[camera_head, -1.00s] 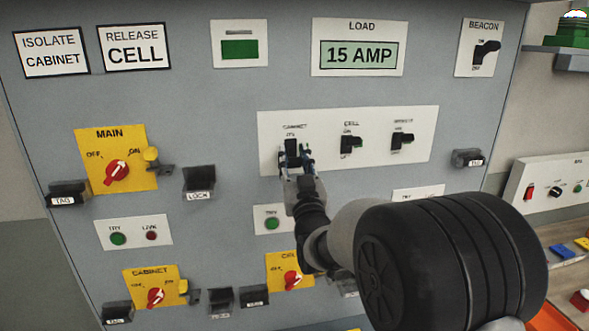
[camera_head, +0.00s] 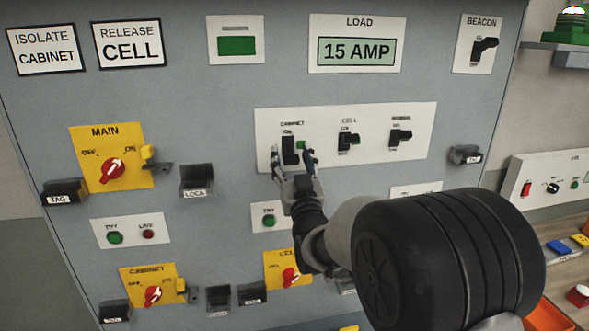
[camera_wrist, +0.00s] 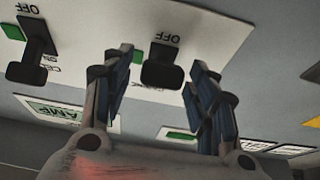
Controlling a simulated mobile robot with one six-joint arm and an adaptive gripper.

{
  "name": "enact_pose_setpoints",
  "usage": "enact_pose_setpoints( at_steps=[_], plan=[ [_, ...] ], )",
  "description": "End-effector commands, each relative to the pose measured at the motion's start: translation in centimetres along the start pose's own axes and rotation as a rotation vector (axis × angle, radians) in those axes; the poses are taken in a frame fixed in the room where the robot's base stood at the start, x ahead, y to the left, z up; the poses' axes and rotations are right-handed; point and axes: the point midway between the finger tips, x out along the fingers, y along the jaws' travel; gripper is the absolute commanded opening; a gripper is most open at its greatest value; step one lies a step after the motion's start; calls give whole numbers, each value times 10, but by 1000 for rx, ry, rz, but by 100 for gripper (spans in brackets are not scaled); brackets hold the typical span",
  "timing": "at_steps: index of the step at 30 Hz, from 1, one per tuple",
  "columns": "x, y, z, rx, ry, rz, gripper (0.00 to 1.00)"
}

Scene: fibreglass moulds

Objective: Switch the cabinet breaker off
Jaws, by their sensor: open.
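The cabinet breaker (camera_head: 288,151) is a black lever on a white plate, with a green patch at its right. It also shows upside down in the wrist view (camera_wrist: 161,70), near an OFF label and a green patch. My gripper (camera_head: 293,160) is open at this breaker, one finger on each side. In the wrist view, my gripper (camera_wrist: 162,78) has its blue-grey fingers spread, with gaps beside the black handle. I cannot tell how deep the fingertips reach around it.
The cell breaker (camera_head: 348,141) and a third breaker (camera_head: 399,138) sit to the right on the same plate. The load display (camera_head: 356,52) reads 15 AMP.

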Motion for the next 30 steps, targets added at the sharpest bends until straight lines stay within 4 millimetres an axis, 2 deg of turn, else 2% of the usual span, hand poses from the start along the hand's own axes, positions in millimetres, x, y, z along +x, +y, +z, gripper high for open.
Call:
enact_pose_setpoints(
  at_steps=[5,12,16,21,30],
  plan=[
    [-27,0,0,0,-3,0,53],
    [-79,0,1,0,-5,0,53],
    [-100,0,1,0,-3,0,53],
    [-114,0,1,0,-3,0,53],
    [-116,0,1,0,-1,0,53]
  ],
)
